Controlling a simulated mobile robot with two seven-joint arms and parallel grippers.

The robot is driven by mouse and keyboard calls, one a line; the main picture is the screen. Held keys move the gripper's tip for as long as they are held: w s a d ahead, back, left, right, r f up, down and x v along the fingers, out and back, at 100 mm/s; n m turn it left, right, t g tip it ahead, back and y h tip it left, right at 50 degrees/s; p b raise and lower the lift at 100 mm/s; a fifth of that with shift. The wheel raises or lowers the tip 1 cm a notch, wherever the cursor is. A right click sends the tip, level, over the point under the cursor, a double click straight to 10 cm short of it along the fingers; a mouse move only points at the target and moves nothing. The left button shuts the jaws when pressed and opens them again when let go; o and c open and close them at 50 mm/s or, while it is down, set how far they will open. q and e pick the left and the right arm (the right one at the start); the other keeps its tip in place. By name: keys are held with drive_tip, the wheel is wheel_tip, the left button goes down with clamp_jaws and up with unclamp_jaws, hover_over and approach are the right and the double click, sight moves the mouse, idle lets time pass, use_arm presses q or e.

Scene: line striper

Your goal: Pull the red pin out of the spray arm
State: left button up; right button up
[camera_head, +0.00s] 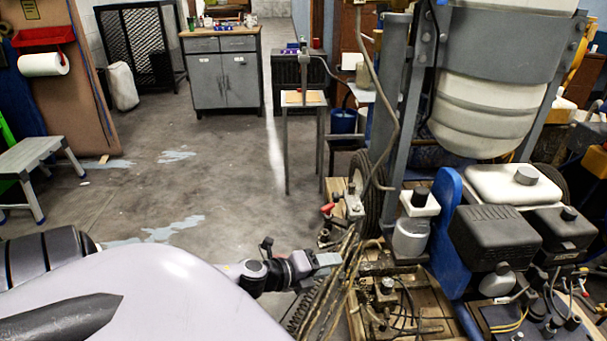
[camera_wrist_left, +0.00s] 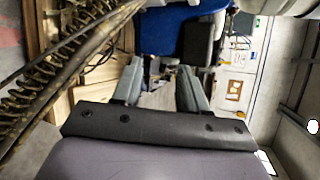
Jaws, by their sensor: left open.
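The red pin (camera_head: 328,208) is a small red piece at the left side of the spray arm (camera_head: 353,205), low on the line striper beside its wheel. My left gripper (camera_head: 332,261) reaches in from the left and is below the red pin in the head view, apart from it. In the left wrist view its two grey fingers (camera_wrist_left: 160,92) are spread with nothing seen between them. I cannot make out the red pin in the wrist view. My right gripper is not in view.
Brown hoses and a coil spring (camera_wrist_left: 62,62) run close by my left gripper. The line striper (camera_head: 500,235) fills the right side, with a blue upright panel (camera_head: 446,225). Open floor (camera_head: 225,185) lies to the left, with a step stool (camera_head: 35,155) at the far left.

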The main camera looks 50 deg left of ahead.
use_arm(q)
drive_tip(key=w+a+m+b, duration=0.5)
drive_tip(key=a+m+b, duration=0.1)
drive_tip(key=a+m, duration=0.25)
drive_tip(key=m+y+b, duration=0.2)
drive_tip(key=m+b, duration=0.1)
drive_tip(key=m, duration=0.2)
approach(325, 208)
drive_tip(key=shift+n, duration=0.25)
drive_tip(key=b+x, duration=0.2)
drive_tip(key=x, duration=0.6)
drive_tip(key=shift+s+f, duration=0.1)
drive_tip(key=shift+f, duration=0.05)
drive_tip(key=shift+w+f+b, duration=0.15)
drive_tip(key=shift+w+b, duration=0.25)
drive_tip(key=shift+w, duration=0.25)
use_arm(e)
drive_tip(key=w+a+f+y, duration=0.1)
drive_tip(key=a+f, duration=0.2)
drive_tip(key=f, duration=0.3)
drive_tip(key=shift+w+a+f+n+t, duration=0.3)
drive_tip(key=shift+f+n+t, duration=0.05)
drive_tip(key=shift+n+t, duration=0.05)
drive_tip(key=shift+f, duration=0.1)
use_arm(q)
clamp_jaws()
